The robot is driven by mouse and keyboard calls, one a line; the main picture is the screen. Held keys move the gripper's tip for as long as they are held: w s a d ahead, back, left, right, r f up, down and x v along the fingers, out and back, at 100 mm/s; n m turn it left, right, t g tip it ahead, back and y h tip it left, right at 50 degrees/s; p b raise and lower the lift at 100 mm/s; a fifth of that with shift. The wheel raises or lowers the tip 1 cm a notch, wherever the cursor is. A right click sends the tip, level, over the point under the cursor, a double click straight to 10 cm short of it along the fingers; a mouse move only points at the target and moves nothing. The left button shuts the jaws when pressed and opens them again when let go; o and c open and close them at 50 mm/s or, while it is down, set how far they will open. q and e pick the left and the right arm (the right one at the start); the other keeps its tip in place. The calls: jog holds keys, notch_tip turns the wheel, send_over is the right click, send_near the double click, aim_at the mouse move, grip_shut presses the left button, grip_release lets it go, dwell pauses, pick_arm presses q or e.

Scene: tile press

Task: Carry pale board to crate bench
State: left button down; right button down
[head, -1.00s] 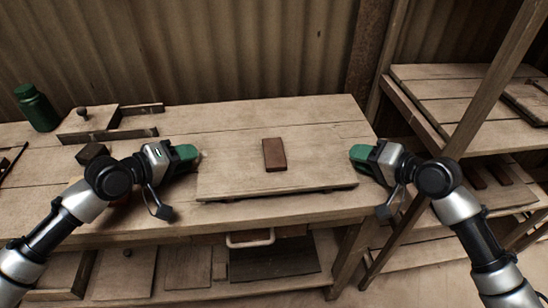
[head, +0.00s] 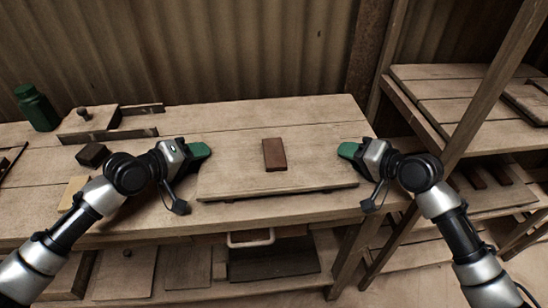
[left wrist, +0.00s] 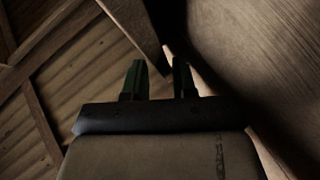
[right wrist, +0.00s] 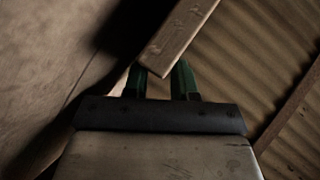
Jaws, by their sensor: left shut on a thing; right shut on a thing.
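The pale board (head: 232,180) lies flat over the bench top, with a small red-brown block (head: 274,155) on its middle. My left gripper (head: 204,150) is at the board's left end and is shut on it. In the left wrist view the board's end (left wrist: 138,35) reaches between the fingers. My right gripper (head: 346,150) is shut on the board's right end. In the right wrist view that end (right wrist: 182,38) sits between the green fingers. A dark gap shows under the board's front edge; I cannot tell whether the board is clear of the bench.
The bench (head: 310,110) has bare planks behind the board. A green bottle (head: 37,108), a knobbed wooden piece (head: 85,118) and a dark block (head: 92,154) are at left. A wooden rack (head: 425,85) with an upright post (head: 500,75) stands at right.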

pick_arm(q)
jog(key=shift+r, duration=0.15)
pick_arm(e)
jog(key=shift+r, duration=0.15)
